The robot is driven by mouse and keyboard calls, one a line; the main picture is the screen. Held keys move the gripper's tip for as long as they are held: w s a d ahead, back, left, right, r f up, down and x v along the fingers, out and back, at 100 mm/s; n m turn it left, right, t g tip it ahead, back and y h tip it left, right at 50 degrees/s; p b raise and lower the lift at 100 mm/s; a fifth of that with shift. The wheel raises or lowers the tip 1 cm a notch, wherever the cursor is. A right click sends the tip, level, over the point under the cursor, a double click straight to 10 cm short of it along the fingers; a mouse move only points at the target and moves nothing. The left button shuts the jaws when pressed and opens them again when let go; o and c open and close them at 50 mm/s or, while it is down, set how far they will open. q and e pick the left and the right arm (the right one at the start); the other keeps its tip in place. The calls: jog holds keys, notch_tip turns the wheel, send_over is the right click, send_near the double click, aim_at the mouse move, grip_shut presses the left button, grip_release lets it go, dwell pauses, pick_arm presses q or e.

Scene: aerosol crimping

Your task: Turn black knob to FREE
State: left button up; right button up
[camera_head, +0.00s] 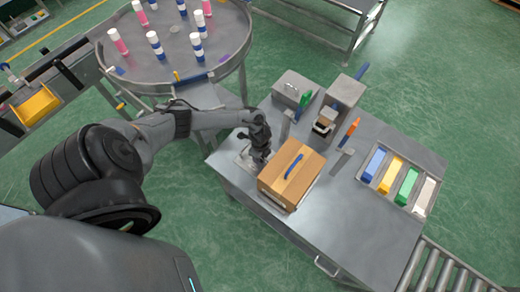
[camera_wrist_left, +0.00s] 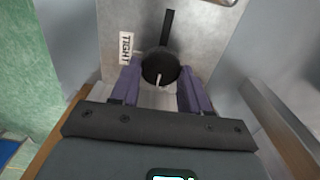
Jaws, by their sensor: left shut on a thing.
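The black knob (camera_wrist_left: 160,67) is on a grey metal panel (camera_wrist_left: 200,35) in the left wrist view. A white pointer mark on the knob points toward the bottom of that picture. A label reading TIGHT (camera_wrist_left: 126,48) is to the knob's left; no FREE label is visible. My left gripper (camera_wrist_left: 160,76) is shut on the knob, with one purple finger on each side of it. In the head view, my left gripper (camera_head: 258,150) is at the table's left side and hides the knob. My right gripper is not in view.
A cardboard box (camera_head: 288,182) with a blue strip is right beside my left gripper. Metal fixtures (camera_head: 292,88) with green and orange handles stand behind. Coloured bins (camera_head: 390,176) are at the right. A round table (camera_head: 178,73) holds several bottles. The table's front right is clear.

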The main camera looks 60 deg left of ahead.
pick_arm(q)
jog(key=o, duration=1.1)
jog(key=shift+c, duration=0.2)
jog(key=shift+r, duration=0.15)
notch_tip(320, 180, up, 11)
jog(key=p, duration=0.1)
jog(key=shift+f+p, duration=0.2)
jog(key=shift+p, duration=0.1)
